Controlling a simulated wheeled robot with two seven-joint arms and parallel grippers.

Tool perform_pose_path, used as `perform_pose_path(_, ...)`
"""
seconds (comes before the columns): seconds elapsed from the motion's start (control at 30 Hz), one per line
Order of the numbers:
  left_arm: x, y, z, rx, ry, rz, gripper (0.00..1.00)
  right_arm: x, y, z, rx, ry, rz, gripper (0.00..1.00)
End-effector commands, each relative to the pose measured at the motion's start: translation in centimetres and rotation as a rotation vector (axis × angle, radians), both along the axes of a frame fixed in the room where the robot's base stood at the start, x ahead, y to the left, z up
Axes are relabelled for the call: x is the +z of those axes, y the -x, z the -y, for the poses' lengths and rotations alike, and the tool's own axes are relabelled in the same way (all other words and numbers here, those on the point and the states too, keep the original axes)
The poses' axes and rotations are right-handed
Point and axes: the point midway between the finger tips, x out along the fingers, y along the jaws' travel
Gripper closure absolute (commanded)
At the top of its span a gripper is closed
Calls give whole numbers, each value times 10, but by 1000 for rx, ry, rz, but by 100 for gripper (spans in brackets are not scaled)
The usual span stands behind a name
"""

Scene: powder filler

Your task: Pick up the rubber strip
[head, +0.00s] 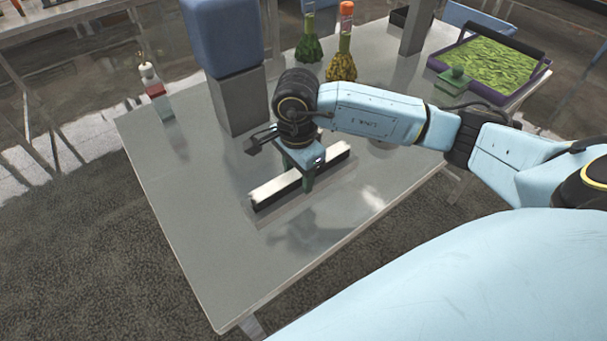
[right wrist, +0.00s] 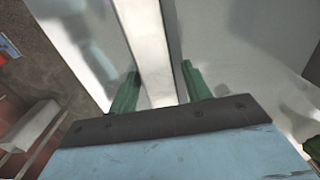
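The rubber strip (head: 272,189) is a long bar with a white top and a dark side. It lies on the grey table, slanting from lower left to upper right in the head view. My right gripper (head: 298,176) is over its middle, pointing down, with one finger in front of the strip and hiding part of it. In the right wrist view the strip (right wrist: 148,45) runs between the two green fingers (right wrist: 160,86). They stand apart, one on each side and very close to it; contact is not clear. My left gripper is not in view.
The table (head: 200,230) is clear in front of the strip. A grey block with a blue box (head: 222,40) stands behind. Flasks (head: 342,66) stand at the back, a small bottle (head: 153,88) at the left, and a purple tray of green material (head: 541,72) at the back right.

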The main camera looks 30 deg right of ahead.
Motion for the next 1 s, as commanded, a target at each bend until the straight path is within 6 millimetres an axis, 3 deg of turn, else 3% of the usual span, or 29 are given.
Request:
perform_pose_path(0.03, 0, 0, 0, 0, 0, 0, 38, 0, 0, 0, 0, 0, 0, 58)
perform_pose_path(0.33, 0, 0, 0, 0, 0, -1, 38, 1, 0, 0, -1, 0, 1, 96)
perform_pose_path(0.53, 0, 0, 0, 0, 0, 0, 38, 1, 0, 0, -1, 0, 1, 96)
perform_pose_path(0.67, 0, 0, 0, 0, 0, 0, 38, 12, -2, 0, -2, 0, 5, 96)
perform_pose_path(1.0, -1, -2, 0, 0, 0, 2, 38, 78, -1, 0, -1, 1, 5, 96)
